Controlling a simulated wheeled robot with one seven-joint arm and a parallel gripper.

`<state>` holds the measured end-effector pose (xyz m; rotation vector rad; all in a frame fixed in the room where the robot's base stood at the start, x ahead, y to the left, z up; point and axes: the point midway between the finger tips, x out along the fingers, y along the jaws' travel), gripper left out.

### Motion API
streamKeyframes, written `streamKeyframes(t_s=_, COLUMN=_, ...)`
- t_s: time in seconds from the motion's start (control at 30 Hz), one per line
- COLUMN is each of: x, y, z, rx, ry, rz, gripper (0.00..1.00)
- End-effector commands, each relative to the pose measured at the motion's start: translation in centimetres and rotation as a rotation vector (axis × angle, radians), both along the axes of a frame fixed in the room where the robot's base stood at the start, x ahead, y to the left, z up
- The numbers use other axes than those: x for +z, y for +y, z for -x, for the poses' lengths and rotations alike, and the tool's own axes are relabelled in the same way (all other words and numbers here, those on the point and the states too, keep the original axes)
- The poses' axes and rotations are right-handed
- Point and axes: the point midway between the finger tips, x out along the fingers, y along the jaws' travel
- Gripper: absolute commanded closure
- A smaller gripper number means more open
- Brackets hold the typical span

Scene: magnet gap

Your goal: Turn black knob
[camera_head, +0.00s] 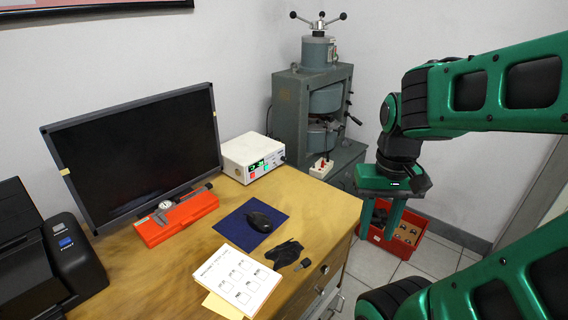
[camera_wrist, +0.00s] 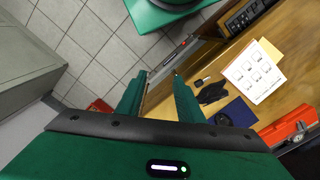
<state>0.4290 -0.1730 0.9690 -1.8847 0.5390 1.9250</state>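A white instrument box (camera_head: 253,157) with a lit green display stands at the back of the wooden desk. A small dark knob (camera_head: 283,158) seems to sit at the right end of its front panel; it is too small to see its setting. My gripper (camera_head: 377,236) hangs fingers down to the right of the desk, in front of the red bin, well apart from the box. In the wrist view my gripper (camera_wrist: 157,80) shows two green fingers with an empty gap between them. The instrument box is not visible in the wrist view.
The desk (camera_head: 330,208) bears a monitor (camera_head: 135,155), an orange case (camera_head: 178,217), a mouse (camera_head: 259,221) on a blue pad, black gloves (camera_head: 284,254) and paper (camera_head: 238,281). A grey-green magnet machine (camera_head: 290,105) stands behind the desk. A red bin (camera_head: 412,252) sits on the tiled floor.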

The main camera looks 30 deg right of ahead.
Motion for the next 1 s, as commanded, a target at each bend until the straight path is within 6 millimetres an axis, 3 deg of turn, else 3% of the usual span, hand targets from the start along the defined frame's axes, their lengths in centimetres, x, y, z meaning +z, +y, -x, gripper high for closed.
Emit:
streamKeyframes(t_s=0.13, x=0.3, y=-0.4, z=0.4, rx=0.021, ry=-0.027, rz=0.012, gripper=0.66)
streamKeyframes(t_s=0.27, x=-0.5, y=-1.9, z=-3.2, rx=0.104, ry=-0.077, rz=0.06, gripper=0.66)
streamKeyframes(t_s=0.7, x=-5.4, y=-8.0, z=-24.0, rx=0.631, ry=-0.372, rz=0.401, gripper=0.66)
streamKeyframes(t_s=1.0, x=-9.2, y=-9.2, z=-36.2, rx=0.965, ry=-0.54, rz=0.694, gripper=0.66)
